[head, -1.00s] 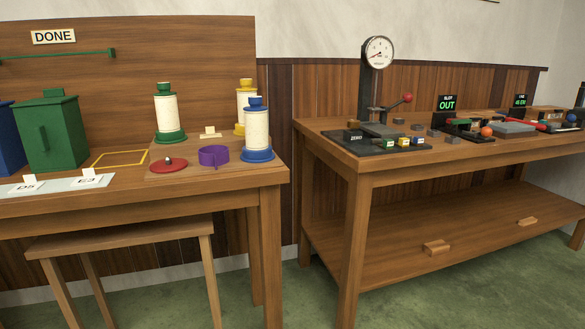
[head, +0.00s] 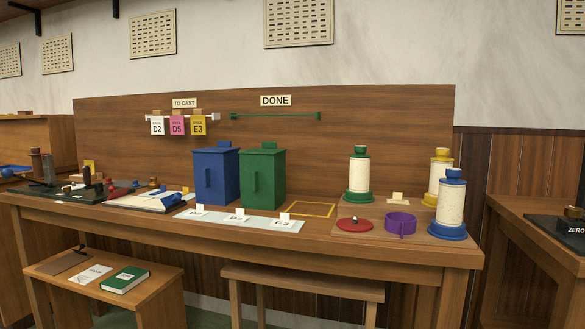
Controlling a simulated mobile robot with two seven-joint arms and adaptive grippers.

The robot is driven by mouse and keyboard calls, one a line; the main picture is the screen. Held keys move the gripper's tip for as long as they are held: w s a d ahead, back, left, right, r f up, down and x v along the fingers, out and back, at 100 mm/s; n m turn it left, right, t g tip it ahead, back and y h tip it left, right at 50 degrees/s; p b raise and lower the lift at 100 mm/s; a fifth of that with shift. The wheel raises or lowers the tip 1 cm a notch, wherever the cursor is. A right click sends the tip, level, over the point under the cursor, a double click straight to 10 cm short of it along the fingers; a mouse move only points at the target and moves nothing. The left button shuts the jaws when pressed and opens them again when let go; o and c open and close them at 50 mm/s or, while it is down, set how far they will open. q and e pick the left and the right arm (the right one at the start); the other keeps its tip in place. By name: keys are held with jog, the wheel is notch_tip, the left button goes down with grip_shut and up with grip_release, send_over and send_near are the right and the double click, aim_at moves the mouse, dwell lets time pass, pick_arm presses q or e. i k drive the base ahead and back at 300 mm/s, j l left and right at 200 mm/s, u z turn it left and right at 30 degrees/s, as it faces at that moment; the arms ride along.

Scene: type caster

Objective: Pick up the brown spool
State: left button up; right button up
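No spool that is clearly brown shows in the head view. Three spools with cream windings stand at the right end of the bench: a green spool (head: 359,175), a yellow spool (head: 437,176) and a blue spool (head: 451,206). At the far left, upright brown cylinders (head: 37,165) stand on a dark tray; I cannot tell whether one is a spool. Neither of my grippers is in view.
The bench (head: 330,246) holds a blue box (head: 216,180), a green box (head: 262,180), a purple ring (head: 400,224) and a red disc (head: 355,225). A stool (head: 302,281) and a low table (head: 60,280) stand in front. Another table (head: 510,207) is at right.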

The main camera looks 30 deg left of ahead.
aim_at(37, 160)
jog(key=u, duration=2.45)
jog(key=i+j+u, duration=0.3)
jog(key=i, duration=0.5)
jog(key=i+u, duration=0.35)
jog(key=i, duration=0.5)
jog(key=i+z, duration=0.2)
jog(key=i, duration=0.3)
jog(key=i+j+z, duration=0.2)
jog(key=i, duration=0.3)
jog(key=i+j+z, duration=0.2)
jog(key=i, duration=0.3)
